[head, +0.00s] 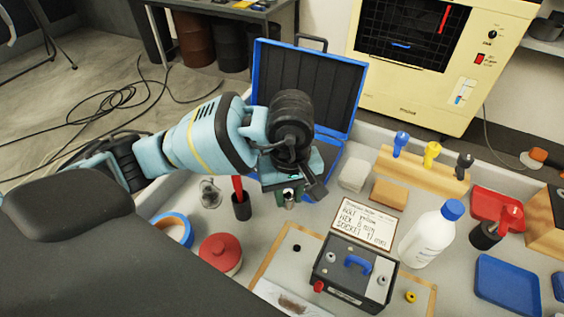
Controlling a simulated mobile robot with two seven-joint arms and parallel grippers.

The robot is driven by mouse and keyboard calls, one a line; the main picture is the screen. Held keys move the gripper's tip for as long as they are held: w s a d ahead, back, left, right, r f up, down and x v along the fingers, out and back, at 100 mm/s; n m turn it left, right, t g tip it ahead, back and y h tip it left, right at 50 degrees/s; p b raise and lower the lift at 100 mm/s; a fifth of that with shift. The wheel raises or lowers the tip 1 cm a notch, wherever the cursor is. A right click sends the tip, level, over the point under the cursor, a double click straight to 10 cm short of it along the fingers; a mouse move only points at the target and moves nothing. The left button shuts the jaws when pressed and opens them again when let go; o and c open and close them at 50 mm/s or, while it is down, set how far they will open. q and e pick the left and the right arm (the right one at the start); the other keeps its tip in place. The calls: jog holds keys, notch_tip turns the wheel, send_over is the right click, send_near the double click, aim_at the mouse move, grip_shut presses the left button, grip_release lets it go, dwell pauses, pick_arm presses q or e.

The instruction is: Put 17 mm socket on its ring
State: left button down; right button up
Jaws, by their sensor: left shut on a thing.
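My left gripper (290,192) points down over the bench, left of the sign, and is shut on a small silver socket (289,200). Most of the socket is hidden by the jaws, and its size marking cannot be read. A handwritten sign (366,222) names a 17 mm socket among other lines. I cannot tell which mark is the socket's ring; a small black round spot (297,248) and a small yellow ring (410,297) lie on the worktop. My right gripper is not in view.
A white bottle (430,235), wooden tool rack (425,172), blue tray (507,284) and red tray (494,205) are right. A red lidded pot (220,253) and black cup (242,207) stand left. An open blue case (308,85) is behind.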

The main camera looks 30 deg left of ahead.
pick_arm(q)
jog(key=w+a, duration=0.2)
jog(key=w, duration=0.1)
jog(key=w+a, duration=0.3)
jog(key=w, duration=0.1)
jog(key=w+a+f, duration=0.1)
jog(key=w+a, duration=0.2)
jog(key=w, duration=0.1)
jog(key=shift+w+a+f, duration=0.1)
jog(key=shift+w, duration=0.05)
jog(key=shift+w+a+f, duration=0.1)
jog(key=shift+f, duration=0.2)
jog(key=shift+f+p, duration=0.4)
jog(key=shift+f, duration=1.1)
jog(key=shift+f, duration=0.15)
jog(key=c, duration=1.2)
grip_release()
notch_tip(320, 180, up, 12)
jog(key=shift+r, duration=0.15)
